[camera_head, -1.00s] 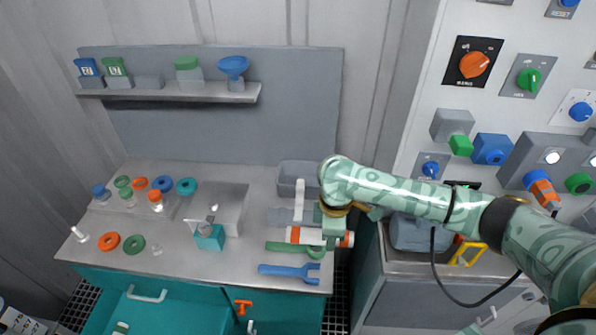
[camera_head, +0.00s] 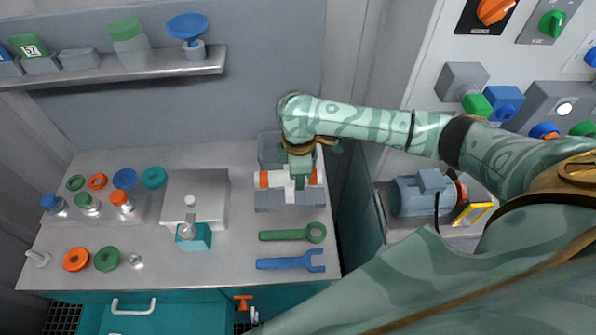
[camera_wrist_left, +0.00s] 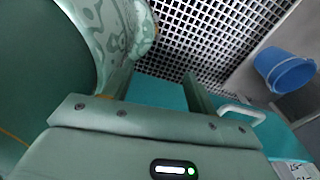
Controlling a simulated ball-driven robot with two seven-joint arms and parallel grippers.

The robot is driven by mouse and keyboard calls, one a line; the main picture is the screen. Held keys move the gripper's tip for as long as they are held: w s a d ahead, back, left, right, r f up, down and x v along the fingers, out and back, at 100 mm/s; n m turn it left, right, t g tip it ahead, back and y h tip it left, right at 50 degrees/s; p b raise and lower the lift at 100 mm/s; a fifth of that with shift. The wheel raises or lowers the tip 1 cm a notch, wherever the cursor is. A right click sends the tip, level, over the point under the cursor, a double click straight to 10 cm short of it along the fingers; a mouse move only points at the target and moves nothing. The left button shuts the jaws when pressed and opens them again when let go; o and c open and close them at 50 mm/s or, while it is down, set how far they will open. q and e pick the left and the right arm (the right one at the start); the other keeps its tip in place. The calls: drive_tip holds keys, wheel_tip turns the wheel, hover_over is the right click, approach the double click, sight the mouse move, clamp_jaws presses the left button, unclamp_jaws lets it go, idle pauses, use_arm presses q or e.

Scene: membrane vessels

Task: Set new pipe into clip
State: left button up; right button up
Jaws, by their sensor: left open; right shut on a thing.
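A pipe (camera_head: 264,180) with orange ends lies level in my right gripper (camera_head: 299,184), which is shut on its middle. The pipe is just over a grey clip block (camera_head: 268,202) on the bench. A white upright piece (camera_head: 290,194) shows beside the gripper at the block. The gripper hides part of the pipe and clip, so I cannot tell whether the pipe is seated. In the left wrist view my left gripper (camera_wrist_left: 160,92) is open and empty, above a grated floor, away from the pipe and clip.
A green wrench (camera_head: 288,235) and a blue wrench (camera_head: 285,263) lie in front of the clip. A grey bin (camera_head: 270,150) stands behind it. A metal box (camera_head: 205,190) and a teal block (camera_head: 197,240) stand to the left. A blue bucket (camera_wrist_left: 285,70) is on the floor.

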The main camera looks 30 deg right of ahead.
drive_tip(key=shift+s+f+b, duration=0.1)
drive_tip(key=shift+f+b, duration=0.45)
drive_tip(key=shift+f, duration=0.05)
drive_tip(key=shift+f+b, duration=0.2)
drive_tip(key=shift+b, duration=0.15)
wheel_tip(320, 180, down, 2)
drive_tip(key=b, duration=0.3)
drive_tip(key=shift+f, duration=0.25)
drive_tip(key=f+b, duration=0.2)
drive_tip(key=b, duration=0.1)
drive_tip(key=shift+r+p, duration=0.15)
drive_tip(key=shift+p, duration=0.25)
use_arm(q)
wheel_tip(320, 180, down, 7)
drive_tip(key=shift+s+f, duration=0.15)
drive_tip(key=shift+s, duration=0.05)
use_arm(e)
drive_tip(key=shift+f, duration=0.2)
use_arm(q)
drive_tip(key=shift+w+r+p, duration=0.15)
drive_tip(key=shift+r+p, duration=0.4)
drive_tip(key=shift+p, duration=0.1)
use_arm(e)
drive_tip(key=shift+f, duration=0.25)
drive_tip(key=shift+s, duration=0.1)
